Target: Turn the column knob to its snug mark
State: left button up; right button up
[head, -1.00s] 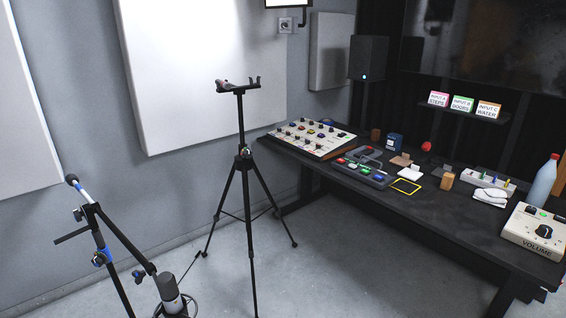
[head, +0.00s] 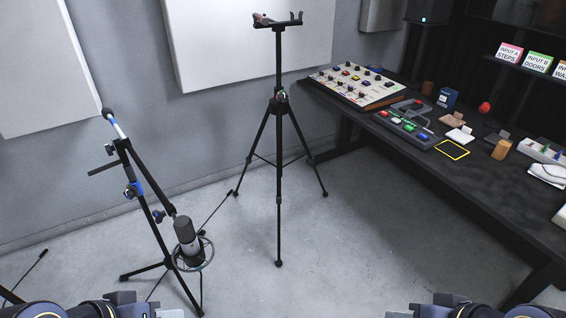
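A black tripod stand (head: 278,150) stands upright on the floor in the middle of the head view, with a forked cradle (head: 279,20) on top. A small knob (head: 282,96) sits on its column where the legs meet. Its marks are too small to read. A microphone stand (head: 128,150) with blue parts is to the left, with knobs (head: 158,216) on it and a microphone (head: 187,240) hanging low. Parts of my two arms show at the bottom left and bottom right edges, well apart from the stands. No gripper fingertips can be made out.
A dark table (head: 470,205) runs along the right, with a mixing panel (head: 352,86), a button box (head: 405,130), a yellow square outline (head: 453,149) and a wooden block (head: 502,149). Wall panels (head: 245,45) are behind. The floor (head: 370,240) between tripod and table is clear.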

aim_at(284, 97)
jog(key=i+l+u, duration=0.15)
jog(key=i+l, duration=0.15)
jog(key=i+l+u, duration=0.2)
jog(key=i+l, duration=0.15)
jog(key=i, duration=0.2)
jog(key=i+l+u, duration=0.15)
jog(key=i+l, duration=0.2)
jog(key=i+l+u, duration=0.15)
jog(key=i+l, duration=0.2)
jog(key=l, duration=0.15)
jog(key=i+l+u, duration=0.2)
jog(key=i+l, duration=0.15)
jog(key=l, duration=0.15)
jog(key=i+l+u, duration=0.15)
jog(key=i+l, duration=0.15)
jog(key=l, duration=0.2)
